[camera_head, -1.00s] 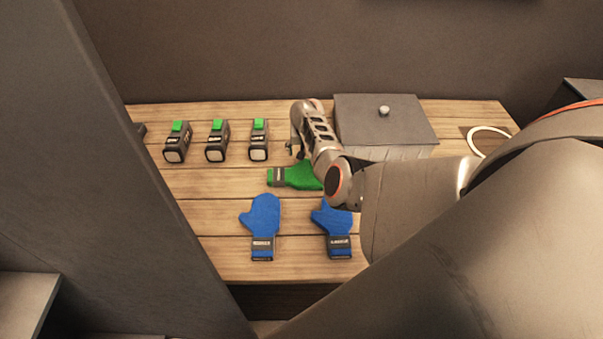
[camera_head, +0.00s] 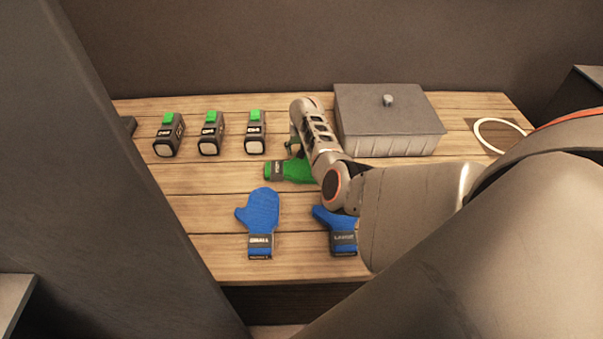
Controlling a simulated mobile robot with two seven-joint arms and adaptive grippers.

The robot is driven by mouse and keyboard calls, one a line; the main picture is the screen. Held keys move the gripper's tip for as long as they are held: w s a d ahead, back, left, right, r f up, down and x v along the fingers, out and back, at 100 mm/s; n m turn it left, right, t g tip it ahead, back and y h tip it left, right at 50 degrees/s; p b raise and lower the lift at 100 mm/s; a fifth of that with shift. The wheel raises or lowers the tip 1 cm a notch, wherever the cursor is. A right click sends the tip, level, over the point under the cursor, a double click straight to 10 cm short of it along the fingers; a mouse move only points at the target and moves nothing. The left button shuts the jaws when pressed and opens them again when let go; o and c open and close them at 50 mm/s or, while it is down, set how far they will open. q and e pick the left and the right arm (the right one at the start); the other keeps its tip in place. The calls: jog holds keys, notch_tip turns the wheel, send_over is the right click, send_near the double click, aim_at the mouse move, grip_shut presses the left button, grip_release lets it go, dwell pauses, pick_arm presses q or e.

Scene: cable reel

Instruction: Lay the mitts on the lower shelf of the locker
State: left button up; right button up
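Three mitts lie flat on the wooden bench (camera_head: 200,215). A green mitt (camera_head: 290,171) lies sideways with its dark cuff to the left, and its right end is hidden by my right arm. A blue mitt (camera_head: 260,215) lies in front of it, cuff toward me. A second blue mitt (camera_head: 340,238) lies to its right, partly covered by my arm. My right gripper (camera_head: 291,146) points down at the back edge of the green mitt. Its fingers are small and partly hidden, so neither opening nor contact is clear. My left gripper is out of view. I cannot identify the locker.
Several dark devices with green tops stand along the back left, including one (camera_head: 254,132) left of my gripper. A grey lidded box (camera_head: 388,122) stands right of my gripper. A white ring (camera_head: 483,127) lies at the far right. A large dark panel (camera_head: 110,190) blocks the left.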

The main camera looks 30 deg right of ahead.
jog(key=shift+b+x, duration=0.35)
jog(key=shift+x, duration=0.5)
jog(key=shift+s+f, duration=0.1)
jog(key=shift+f, duration=0.05)
jog(key=shift+r, duration=0.3)
jog(key=c, duration=1.1)
jog(key=shift+c, duration=1)
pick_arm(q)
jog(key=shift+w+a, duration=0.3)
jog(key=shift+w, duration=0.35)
